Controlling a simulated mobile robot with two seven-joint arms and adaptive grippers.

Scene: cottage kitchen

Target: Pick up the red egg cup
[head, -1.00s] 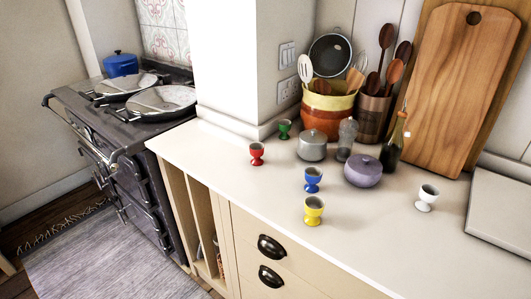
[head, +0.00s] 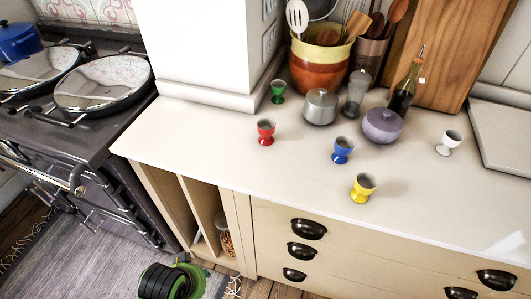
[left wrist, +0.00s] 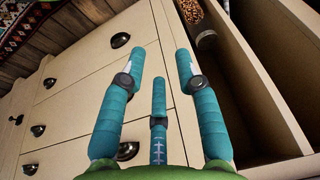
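The red egg cup (head: 266,132) stands upright on the pale counter (head: 215,150), near the wall corner. A green egg cup (head: 278,91) is behind it, and a blue one (head: 343,150) and a yellow one (head: 363,187) stand to its right and nearer the front. In the left wrist view my left gripper (left wrist: 160,60) has its teal fingers spread and empty, in front of the drawer fronts, with no egg cup in that view. Part of my green and black arm (head: 172,281) shows low in the head view. My right gripper is not in view.
The counter left of the red cup is clear. The stove (head: 75,135) is at left.

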